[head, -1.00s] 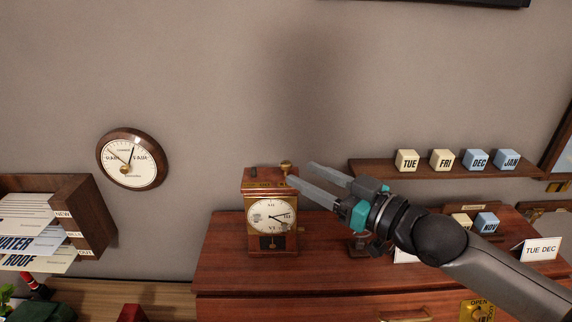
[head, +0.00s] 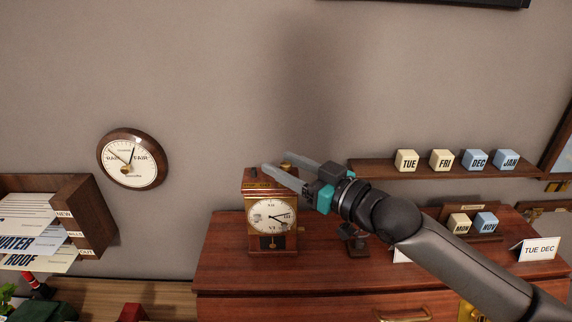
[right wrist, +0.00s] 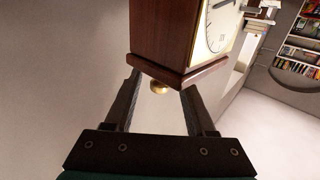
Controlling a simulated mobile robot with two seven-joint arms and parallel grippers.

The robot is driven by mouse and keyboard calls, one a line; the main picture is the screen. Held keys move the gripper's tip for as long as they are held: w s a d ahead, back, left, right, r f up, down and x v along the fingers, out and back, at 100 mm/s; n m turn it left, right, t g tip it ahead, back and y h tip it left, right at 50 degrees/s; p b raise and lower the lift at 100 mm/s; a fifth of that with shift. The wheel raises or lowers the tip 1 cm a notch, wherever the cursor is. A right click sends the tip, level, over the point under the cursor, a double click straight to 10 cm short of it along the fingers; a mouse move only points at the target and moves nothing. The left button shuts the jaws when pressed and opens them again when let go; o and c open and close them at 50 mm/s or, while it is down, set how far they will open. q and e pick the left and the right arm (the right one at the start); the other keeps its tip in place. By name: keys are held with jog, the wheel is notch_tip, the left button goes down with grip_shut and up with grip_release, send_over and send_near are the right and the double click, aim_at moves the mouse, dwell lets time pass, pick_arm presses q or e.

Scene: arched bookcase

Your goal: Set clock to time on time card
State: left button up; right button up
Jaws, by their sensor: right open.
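The wooden mantel clock (head: 270,240) stands upright on the reddish cabinet, with a round white face (head: 270,216) and hands that seem to point right. In the right wrist view the clock (right wrist: 172,40) shows at the top, with part of its face (right wrist: 215,25). A brass knob (right wrist: 158,87) shows at its top end, between the fingers. My right gripper (head: 279,170) is open at the clock's top; I cannot tell if it touches. It also shows in the right wrist view (right wrist: 160,90). A white card (head: 401,256) is mostly hidden behind my right arm, its writing unreadable. My left gripper is out of view.
A round wall dial (head: 132,158) hangs at left above a paper rack (head: 85,212). A shelf (head: 440,172) carries letter cubes. A "TUE DEC" card (head: 540,250) stands at right. A dark stand (head: 357,243) is right of the clock.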

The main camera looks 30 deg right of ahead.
grip_shut()
dwell(0.3)
dwell(0.3)
jog(key=shift+r+m+h+p, duration=0.2)
jog(key=shift+m+h+p, duration=0.3)
jog(key=shift+p, duration=0.55)
jog(key=shift+f+m+t+h+p, duration=0.1)
jog(key=shift+m+t+h+p, duration=0.7)
jog(key=shift+h+p, duration=0.95)
grip_release()
jog(key=shift+s+f, duration=0.1)
